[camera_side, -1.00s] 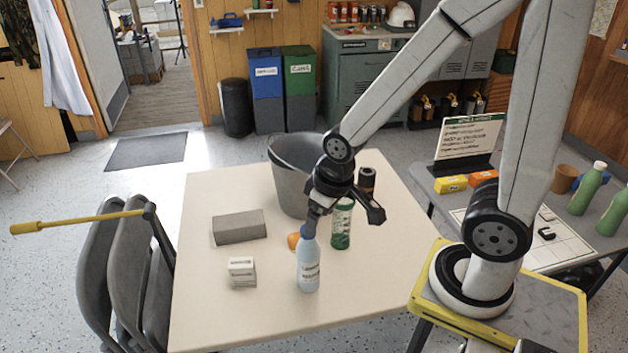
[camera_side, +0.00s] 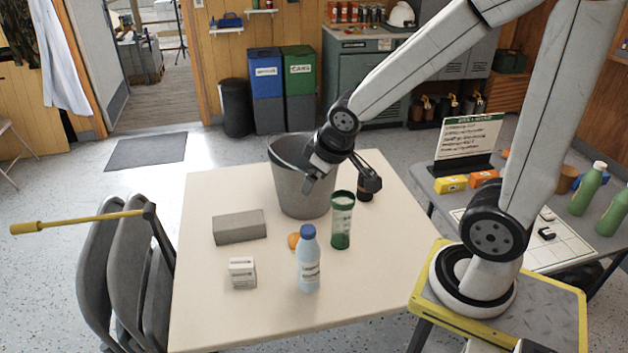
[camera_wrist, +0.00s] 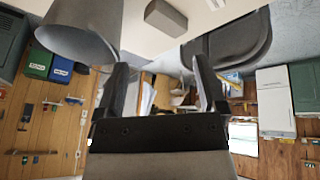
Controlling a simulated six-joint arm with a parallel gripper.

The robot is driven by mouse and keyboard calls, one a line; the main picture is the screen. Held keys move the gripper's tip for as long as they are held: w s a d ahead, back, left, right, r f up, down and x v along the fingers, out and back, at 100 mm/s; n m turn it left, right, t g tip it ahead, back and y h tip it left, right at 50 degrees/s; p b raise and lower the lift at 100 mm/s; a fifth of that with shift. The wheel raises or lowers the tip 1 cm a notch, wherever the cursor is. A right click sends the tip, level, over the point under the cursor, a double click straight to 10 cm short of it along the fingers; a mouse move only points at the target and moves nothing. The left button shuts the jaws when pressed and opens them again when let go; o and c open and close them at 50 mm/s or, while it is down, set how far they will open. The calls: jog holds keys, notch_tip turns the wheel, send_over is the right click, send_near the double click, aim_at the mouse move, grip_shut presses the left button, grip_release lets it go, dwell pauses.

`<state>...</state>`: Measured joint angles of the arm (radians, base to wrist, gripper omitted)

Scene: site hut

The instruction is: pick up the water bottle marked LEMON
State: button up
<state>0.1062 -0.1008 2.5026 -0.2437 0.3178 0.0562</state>
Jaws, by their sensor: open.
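A clear, pale blue bottle (camera_side: 308,266) with a blue cap stands upright near the front of the table; the writing on its label is too small to read. A green and clear tumbler (camera_side: 342,222) stands just behind it to the right. My gripper (camera_side: 344,182) is open and empty, above the table in front of the grey bucket in the side view, higher and farther back than the bottle. In the wrist view my gripper (camera_wrist: 163,88) shows two spread fingers with nothing between them. The bottle does not show there.
A grey block (camera_side: 239,226), a small white box (camera_side: 242,272) and an orange item (camera_side: 294,240) lie left of the bottle. The table front is clear.

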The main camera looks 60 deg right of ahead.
jog(key=w+d+n+t, duration=0.3)
jog(key=w+d+t, duration=0.1)
jog(key=w+d, duration=0.2)
jog(key=s+a+n+y, duration=0.3)
jog(key=s+n+y, duration=0.45)
jog(key=y, duration=0.45)
send_near(301, 237)
jog(key=w+a, duration=0.1)
jog(key=shift+w+a+f+m, duration=0.25)
jog(key=shift+f+m, duration=0.2)
jog(key=shift+x, duration=1.3)
jog(key=shift+x, duration=2.6)
